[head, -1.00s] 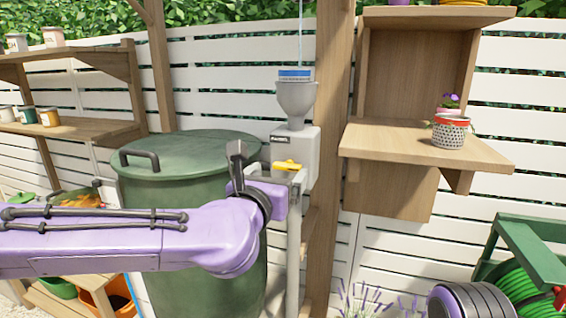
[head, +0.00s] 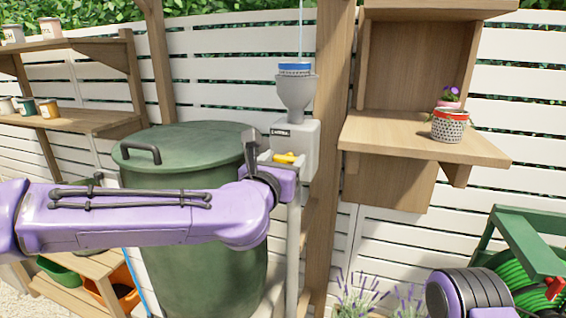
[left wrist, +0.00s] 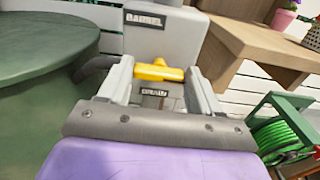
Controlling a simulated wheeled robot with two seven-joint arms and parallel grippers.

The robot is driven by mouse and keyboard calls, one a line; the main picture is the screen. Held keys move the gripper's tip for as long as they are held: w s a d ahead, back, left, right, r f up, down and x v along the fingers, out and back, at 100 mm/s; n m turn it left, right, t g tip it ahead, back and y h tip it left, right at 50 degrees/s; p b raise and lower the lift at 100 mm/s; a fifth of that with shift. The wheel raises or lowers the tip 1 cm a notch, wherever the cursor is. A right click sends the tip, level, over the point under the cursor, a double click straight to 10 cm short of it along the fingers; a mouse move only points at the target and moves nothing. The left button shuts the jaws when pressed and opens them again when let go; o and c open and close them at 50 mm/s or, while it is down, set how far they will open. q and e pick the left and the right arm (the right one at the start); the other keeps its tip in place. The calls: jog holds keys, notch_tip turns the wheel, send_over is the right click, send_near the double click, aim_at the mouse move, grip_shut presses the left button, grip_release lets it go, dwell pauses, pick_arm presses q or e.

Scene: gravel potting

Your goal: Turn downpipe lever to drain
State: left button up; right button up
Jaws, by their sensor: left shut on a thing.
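The yellow downpipe lever (head: 289,158) is on the grey diverter box (head: 306,140) below a grey funnel. In the left wrist view the lever (left wrist: 157,70) lies roughly crosswise, with the BARREL label (left wrist: 153,18) above it and the DRAIN label (left wrist: 154,92) just below. My left gripper (left wrist: 160,82) is at the front of the box, its two fingers on either side of the lever and shut on it. In the head view my purple wrist hides part of the fingers. My right gripper is not in view.
A green lidded barrel (head: 185,150) stands close left of the box. A green hose reel (head: 530,250) is at the lower right.

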pick_arm(q)
jog(key=m, duration=0.8)
jog(key=shift+d+m, duration=0.15)
jog(key=shift+m, duration=0.15)
jog(key=m, duration=0.4)
jog(key=shift+s+m+p, duration=0.1)
jog(key=shift+m+p, duration=0.2)
jog(key=shift+p, duration=0.05)
jog(key=shift+d+f+m+p, duration=0.15)
jog(key=shift+m+p, duration=0.1)
jog(key=shift+m, duration=0.85)
jog(key=shift+a+f+m+p, duration=0.1)
jog(key=shift+m+p, duration=0.1)
jog(key=shift+m, duration=0.9)
jog(key=o, duration=1.1)
jog(key=shift+c, duration=0.2)
